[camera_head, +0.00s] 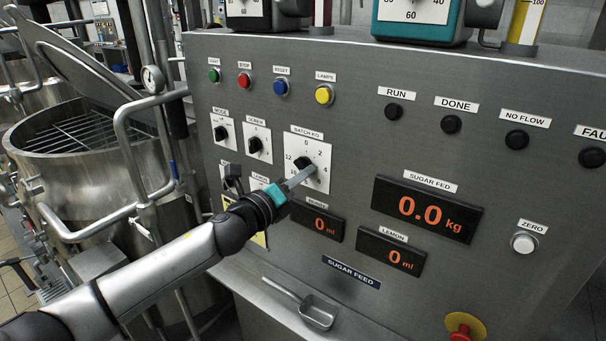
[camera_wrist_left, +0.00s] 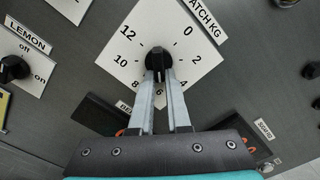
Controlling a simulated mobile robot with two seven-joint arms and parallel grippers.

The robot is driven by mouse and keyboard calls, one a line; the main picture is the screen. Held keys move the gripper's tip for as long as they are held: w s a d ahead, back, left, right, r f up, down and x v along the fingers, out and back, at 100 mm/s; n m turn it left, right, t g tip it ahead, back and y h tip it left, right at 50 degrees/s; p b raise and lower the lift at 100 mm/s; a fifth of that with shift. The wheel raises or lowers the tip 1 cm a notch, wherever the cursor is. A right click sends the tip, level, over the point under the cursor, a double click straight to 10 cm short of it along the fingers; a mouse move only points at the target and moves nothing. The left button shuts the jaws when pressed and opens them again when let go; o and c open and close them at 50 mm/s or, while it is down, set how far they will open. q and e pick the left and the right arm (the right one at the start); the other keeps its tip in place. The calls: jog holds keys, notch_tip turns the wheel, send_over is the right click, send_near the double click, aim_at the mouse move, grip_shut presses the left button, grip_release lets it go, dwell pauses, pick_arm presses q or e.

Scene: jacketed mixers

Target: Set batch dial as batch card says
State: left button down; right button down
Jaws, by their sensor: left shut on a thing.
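The batch dial (camera_head: 307,165) is a black knob on a white plate labelled BATCH KG, with numbers from 0 to 12 around it. It also shows in the left wrist view (camera_wrist_left: 158,58). My left gripper (camera_head: 299,177) is shut on the dial's knob, with one grey finger on each side of it in the wrist view (camera_wrist_left: 159,76). A pale mark on the knob seems to point toward the 6, but the fingers crowd it. No batch card can be clearly read; a yellow patch (camera_head: 260,238) behind my left arm is mostly hidden. My right gripper is not in view.
The mode knob (camera_head: 221,132) and screw knob (camera_head: 255,145) sit left of the dial. The sugar fed display (camera_head: 427,209) reads 0.0 kg; the lemon display (camera_head: 391,251) reads 0 ml. A metal scoop (camera_head: 318,311) lies below. A steel kettle (camera_head: 90,165) stands at left.

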pick_arm(q)
jog(key=shift+m, duration=0.4)
jog(key=c, duration=0.9)
grip_release()
jog(key=shift+b+v, duration=1.1)
jog(key=shift+v, duration=6.5)
